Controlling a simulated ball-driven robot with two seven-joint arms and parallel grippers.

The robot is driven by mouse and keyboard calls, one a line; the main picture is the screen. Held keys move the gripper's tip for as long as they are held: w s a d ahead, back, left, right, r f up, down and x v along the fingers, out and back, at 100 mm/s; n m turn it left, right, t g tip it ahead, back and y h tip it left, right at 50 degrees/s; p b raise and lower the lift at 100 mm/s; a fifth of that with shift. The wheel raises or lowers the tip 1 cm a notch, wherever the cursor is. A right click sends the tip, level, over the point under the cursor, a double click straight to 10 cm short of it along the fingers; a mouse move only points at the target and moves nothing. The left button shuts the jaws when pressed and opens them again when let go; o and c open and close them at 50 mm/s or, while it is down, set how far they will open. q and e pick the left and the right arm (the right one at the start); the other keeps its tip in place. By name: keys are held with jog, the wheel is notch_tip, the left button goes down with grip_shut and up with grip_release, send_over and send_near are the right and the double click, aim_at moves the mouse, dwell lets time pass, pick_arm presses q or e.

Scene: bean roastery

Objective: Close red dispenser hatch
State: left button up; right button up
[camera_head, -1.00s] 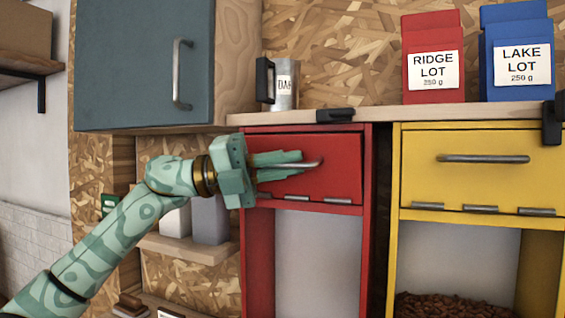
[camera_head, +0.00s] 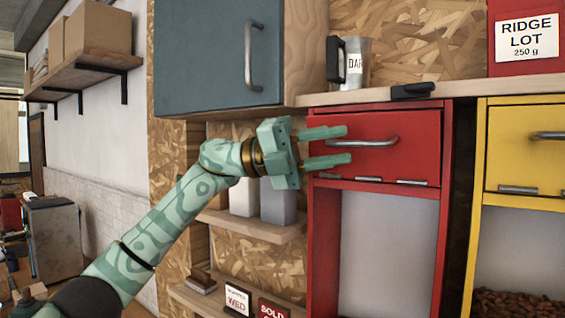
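The red dispenser hatch (camera_head: 395,162) is a flat panel on the red dispenser (camera_head: 443,222), with a metal bar handle (camera_head: 365,142) and hinges along its lower edge. The panel stands upright over the upper front and looks about flush with the frame; a small gap cannot be ruled out. My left gripper (camera_head: 337,145) is open and empty at the handle's left end. One finger shows above the handle's line and one below it, both overlapping the hatch in view. Whether they touch it I cannot tell. My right gripper is out of view.
A black latch (camera_head: 412,90) sits on the shelf edge (camera_head: 465,87) above the hatch. A mug (camera_head: 355,65) and a red Ridge Lot bag (camera_head: 526,68) stand on that shelf. A blue-grey cabinet (camera_head: 215,50) hangs upper left. The yellow dispenser (camera_head: 470,235) stands right.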

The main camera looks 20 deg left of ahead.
pick_arm(q)
jog(key=a+f+b, duration=0.1)
jog(key=a+b, duration=0.1)
jog(key=a, duration=1)
jog(key=shift+s+f+b, duration=0.3)
jog(key=shift+f, duration=0.1)
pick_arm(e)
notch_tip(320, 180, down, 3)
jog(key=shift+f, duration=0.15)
